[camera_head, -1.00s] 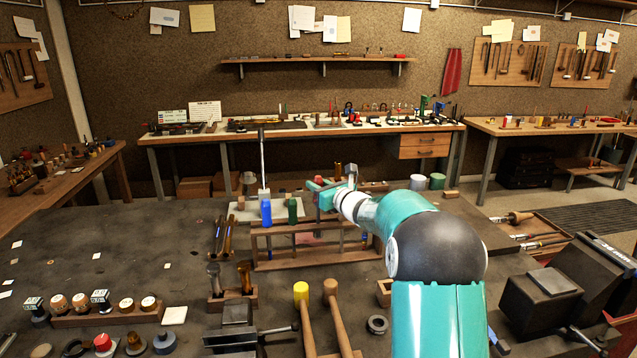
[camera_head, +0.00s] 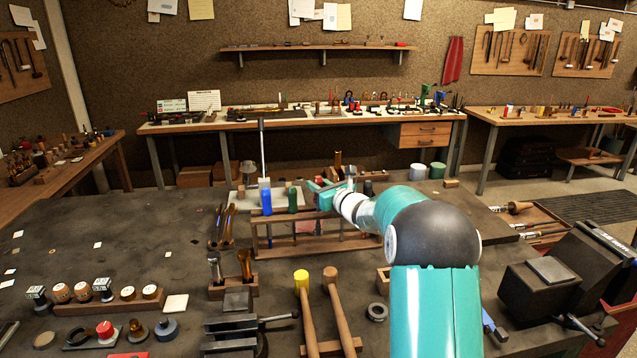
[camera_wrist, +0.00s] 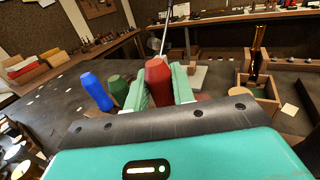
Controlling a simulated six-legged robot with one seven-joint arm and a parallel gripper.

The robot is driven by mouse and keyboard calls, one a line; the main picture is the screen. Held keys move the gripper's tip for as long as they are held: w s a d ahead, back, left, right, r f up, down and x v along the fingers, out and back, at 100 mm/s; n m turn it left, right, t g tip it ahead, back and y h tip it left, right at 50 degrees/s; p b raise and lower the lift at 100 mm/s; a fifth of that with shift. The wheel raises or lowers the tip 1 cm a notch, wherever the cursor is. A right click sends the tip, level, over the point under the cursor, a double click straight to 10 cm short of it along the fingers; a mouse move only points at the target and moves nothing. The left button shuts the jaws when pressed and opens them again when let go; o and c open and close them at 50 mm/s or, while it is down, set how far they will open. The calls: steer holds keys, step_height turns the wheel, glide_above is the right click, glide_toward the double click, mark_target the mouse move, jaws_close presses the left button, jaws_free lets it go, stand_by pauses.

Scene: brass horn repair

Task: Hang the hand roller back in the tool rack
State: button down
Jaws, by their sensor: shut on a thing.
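My gripper (camera_head: 320,192) is over the wooden tool rack (camera_head: 318,248), just right of the green-handled tool. In the wrist view, my gripper (camera_wrist: 160,84) is shut on a red handle (camera_wrist: 157,77), which I take to be the hand roller. It stands roughly upright between the pale green fingers. Its lower end is hidden, so I cannot tell whether it is in a slot. A blue-handled tool (camera_head: 266,201) and a green-handled tool (camera_head: 292,200) stand in the rack's left part. They also show left of the fingers in the wrist view, blue (camera_wrist: 96,92) and green (camera_wrist: 118,88).
A wooden block with brass pieces (camera_head: 233,284) stands in front of the rack at left. Two mallets (camera_head: 320,305) lie nearer. A thin upright rod (camera_head: 262,150) rises behind the blue handle. A vise (camera_head: 560,280) is at right.

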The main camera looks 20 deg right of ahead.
steer(key=shift+f, duration=1.2)
steer(key=c, duration=1.1)
jaws_free()
steer(key=shift+f, duration=0.1)
steer(key=shift+s, duration=0.1)
steer(key=v, duration=1.3)
steer(key=shift+s+d, duration=0.2)
steer(key=shift+s, duration=0.1)
